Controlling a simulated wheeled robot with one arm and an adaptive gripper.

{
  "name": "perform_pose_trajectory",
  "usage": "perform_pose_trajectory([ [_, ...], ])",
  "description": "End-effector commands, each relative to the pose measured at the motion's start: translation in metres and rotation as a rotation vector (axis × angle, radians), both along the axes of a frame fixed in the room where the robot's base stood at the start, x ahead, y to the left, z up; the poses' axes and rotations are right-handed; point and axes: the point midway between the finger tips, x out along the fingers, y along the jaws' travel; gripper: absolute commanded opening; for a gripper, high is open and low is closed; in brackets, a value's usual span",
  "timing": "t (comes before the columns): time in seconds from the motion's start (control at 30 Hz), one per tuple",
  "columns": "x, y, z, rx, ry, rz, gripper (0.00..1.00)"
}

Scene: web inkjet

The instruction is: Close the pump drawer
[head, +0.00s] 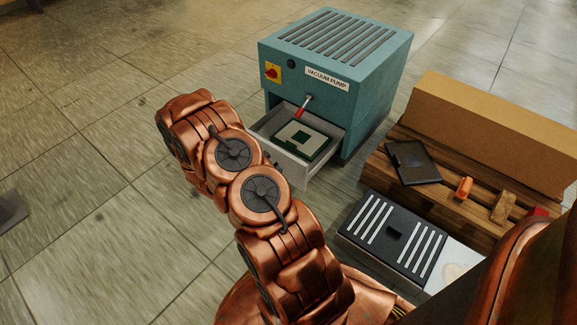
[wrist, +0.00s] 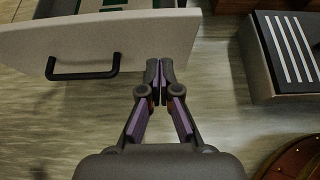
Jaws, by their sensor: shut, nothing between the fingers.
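The pump drawer (head: 283,157) stands pulled out of the teal vacuum pump (head: 330,75) in the head view. A green and white board lies inside it. In the wrist view, the drawer front (wrist: 160,38) is a pale panel with a black handle (wrist: 84,68) on its left part. My gripper (wrist: 160,70) is shut and empty, its fingertips at the lower edge of the panel, right of the handle. I cannot tell whether they touch the panel. In the head view my copper arm hides part of the drawer front, and the gripper is hidden.
A wooden pallet (head: 445,205) right of the pump holds a cardboard box (head: 500,130), a dark tablet (head: 412,162) and an orange item (head: 464,187). A black box with white stripes (head: 393,235) stands nearer; it also shows in the wrist view (wrist: 280,55).

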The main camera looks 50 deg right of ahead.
Motion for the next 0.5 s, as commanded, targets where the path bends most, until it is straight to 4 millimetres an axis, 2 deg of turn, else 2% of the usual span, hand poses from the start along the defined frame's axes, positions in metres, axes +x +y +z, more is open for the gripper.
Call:
perform_pose_trajectory([
  [0.03,-0.002,-0.009,-0.008,0.000,-0.001,-0.005,0.00],
  [0.23,-0.001,-0.039,-0.024,-0.002,-0.004,-0.005,0.00],
  [0.5,-0.001,-0.069,-0.020,-0.002,-0.004,-0.003,0.00],
])
